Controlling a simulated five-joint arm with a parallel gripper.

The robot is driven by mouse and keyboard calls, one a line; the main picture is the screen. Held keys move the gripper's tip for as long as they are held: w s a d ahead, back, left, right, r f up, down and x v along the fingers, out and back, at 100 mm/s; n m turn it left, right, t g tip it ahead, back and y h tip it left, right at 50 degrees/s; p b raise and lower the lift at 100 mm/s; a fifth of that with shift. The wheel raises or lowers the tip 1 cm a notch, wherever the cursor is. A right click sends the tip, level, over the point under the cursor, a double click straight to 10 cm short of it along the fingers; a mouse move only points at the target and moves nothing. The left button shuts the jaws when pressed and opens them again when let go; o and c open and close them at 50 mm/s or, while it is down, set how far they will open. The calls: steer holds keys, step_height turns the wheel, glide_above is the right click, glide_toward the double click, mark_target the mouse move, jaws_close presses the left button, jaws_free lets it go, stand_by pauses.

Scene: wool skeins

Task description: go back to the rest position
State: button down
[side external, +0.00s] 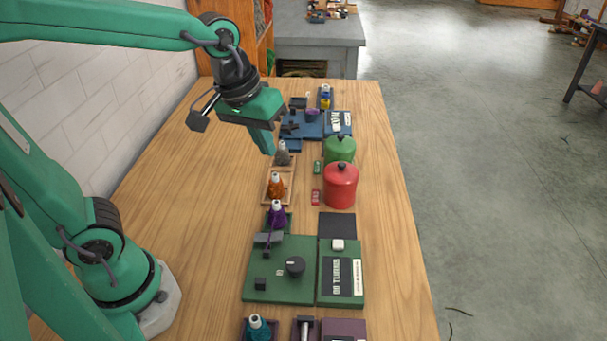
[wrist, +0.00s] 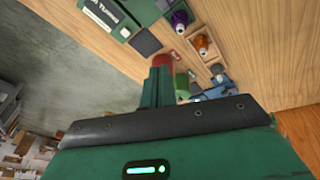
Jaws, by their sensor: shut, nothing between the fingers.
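My gripper (side external: 269,146) is green and points down above the wooden table (side external: 190,190). Its fingers are closed together with nothing between them. In the side view the fingertips appear just above the grey skein or bottle (side external: 283,156); I cannot tell the exact height. In the wrist view the shut fingers (wrist: 158,80) stand in front of the red canister (wrist: 163,60) and partly hide it.
An orange bottle (side external: 276,185) and a purple one (side external: 277,214) stand in a row. A red canister (side external: 340,188) and a green canister (side external: 339,149) stand to their right. Green panels (side external: 258,280) lie nearer. The table's left part is clear beside a white wall (side external: 90,110).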

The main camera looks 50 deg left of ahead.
steer(key=s+a+m+t, duration=0.2)
steer(key=s+a+m, duration=0.1)
steer(key=s+a, duration=0.2)
steer(key=shift+s+m+y, duration=0.3)
steer(key=shift+s+m, duration=0.1)
steer(key=shift+s, duration=0.95)
